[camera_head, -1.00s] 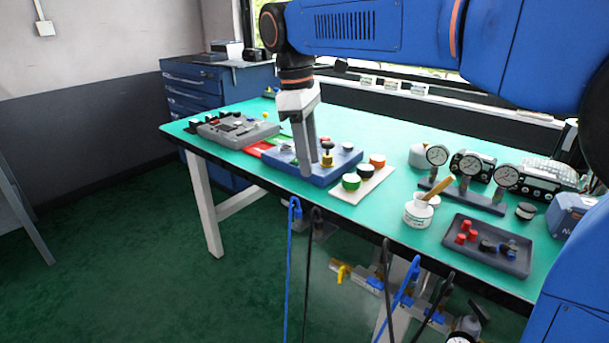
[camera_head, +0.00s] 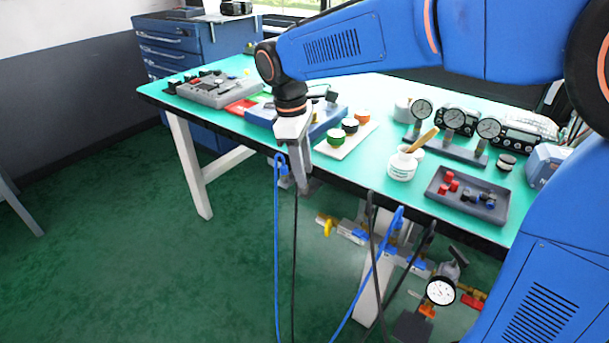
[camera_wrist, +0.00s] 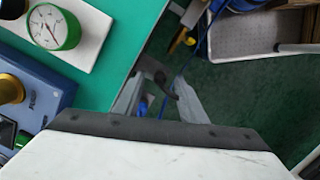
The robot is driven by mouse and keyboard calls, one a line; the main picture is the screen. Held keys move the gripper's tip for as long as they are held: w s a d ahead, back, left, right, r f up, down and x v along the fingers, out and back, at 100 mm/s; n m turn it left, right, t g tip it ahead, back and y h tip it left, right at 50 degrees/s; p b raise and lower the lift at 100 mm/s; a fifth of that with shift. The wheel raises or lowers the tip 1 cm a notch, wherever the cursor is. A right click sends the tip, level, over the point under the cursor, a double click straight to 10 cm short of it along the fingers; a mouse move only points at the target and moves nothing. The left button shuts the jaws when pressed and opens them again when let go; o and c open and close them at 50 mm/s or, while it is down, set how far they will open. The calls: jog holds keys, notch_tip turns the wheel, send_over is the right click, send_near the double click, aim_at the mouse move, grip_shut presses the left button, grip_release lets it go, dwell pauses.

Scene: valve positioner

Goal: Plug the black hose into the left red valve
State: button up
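My gripper (camera_head: 301,186) points down just off the table's front edge, by the left pair of hanging hoses. In the wrist view my gripper (camera_wrist: 158,92) shows two fingers apart, with the dark hooked top of a black hose (camera_wrist: 164,82) between or just beyond them. I cannot tell if they touch it. That black hose (camera_head: 294,260) hangs below my fingers in the head view, its top hidden. Another black hose (camera_head: 377,270) hangs farther right. Under the table are valve fittings: a yellow handle (camera_head: 327,226) and a red part (camera_head: 473,298) beside a gauge. No left red valve is clearly identifiable.
Blue hoses (camera_head: 277,250) hang beside the black ones. The green table (camera_head: 240,133) holds a blue block, a jar, gauges and a dark tray (camera_head: 440,188). A white table leg (camera_head: 190,165) stands left; the floor there is clear.

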jog(key=shift+d+f, duration=0.2)
jog(key=shift+f, duration=0.95)
grip_shut()
